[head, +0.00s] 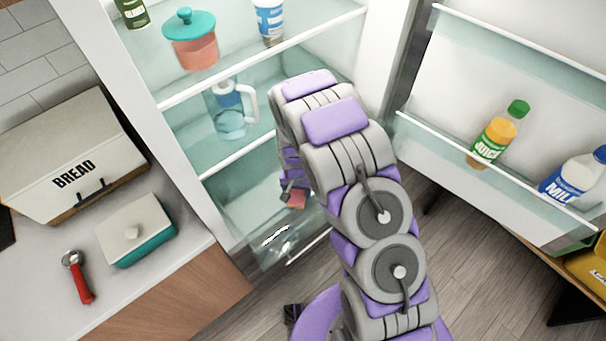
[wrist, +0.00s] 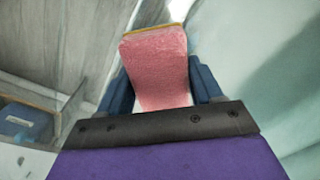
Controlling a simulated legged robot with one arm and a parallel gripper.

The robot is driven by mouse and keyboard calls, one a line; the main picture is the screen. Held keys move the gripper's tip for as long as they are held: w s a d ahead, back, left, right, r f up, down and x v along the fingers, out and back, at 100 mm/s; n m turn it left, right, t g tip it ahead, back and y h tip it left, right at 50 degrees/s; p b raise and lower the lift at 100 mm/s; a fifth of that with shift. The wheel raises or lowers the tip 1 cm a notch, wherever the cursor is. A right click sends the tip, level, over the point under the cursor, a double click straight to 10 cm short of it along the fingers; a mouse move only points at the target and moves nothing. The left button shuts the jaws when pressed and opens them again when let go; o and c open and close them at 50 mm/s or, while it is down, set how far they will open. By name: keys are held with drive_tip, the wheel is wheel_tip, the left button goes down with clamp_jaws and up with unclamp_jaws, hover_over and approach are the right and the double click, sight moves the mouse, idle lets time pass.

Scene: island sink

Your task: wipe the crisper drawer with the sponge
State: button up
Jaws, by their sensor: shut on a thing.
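A pink sponge (wrist: 155,65) is held between the two fingers of my gripper (wrist: 160,85) in the wrist view; a thin yellowish edge shows at its far end. In the head view the sponge (head: 297,199) is a small pink patch at the tip of my gripper (head: 293,190), inside the lower part of the open fridge. The clear crisper drawer (head: 270,240) is at the fridge bottom, just below and around the gripper. My arm hides its right part. I cannot tell whether the sponge touches the drawer.
The open fridge door (head: 500,150) on the right holds a juice bottle (head: 497,135) and a milk bottle (head: 574,176). A pitcher (head: 232,112) stands on the shelf above the drawer. A counter at left holds a bread box (head: 75,155) and a butter dish (head: 135,232).

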drive_tip(key=shift+w, duration=0.25)
drive_tip(key=shift+w+a+r+p, duration=0.15)
drive_tip(key=shift+w+r+p, duration=0.05)
drive_tip(key=shift+p, duration=0.15)
drive_tip(key=shift+s+a+r, duration=0.15)
drive_tip(key=shift+a+r, duration=0.05)
drive_tip(key=shift+r, duration=0.6)
drive_tip(key=shift+d+r+p, duration=0.3)
drive_tip(key=shift+r+p, duration=0.1)
drive_tip(key=shift+r, duration=0.55)
drive_tip(key=shift+d+r+p, duration=0.25)
drive_tip(key=shift+r+p, duration=0.15)
drive_tip(key=shift+r, duration=0.75)
drive_tip(key=shift+a+r, duration=0.1)
drive_tip(key=shift+a, duration=0.45)
drive_tip(key=shift+d, duration=0.45)
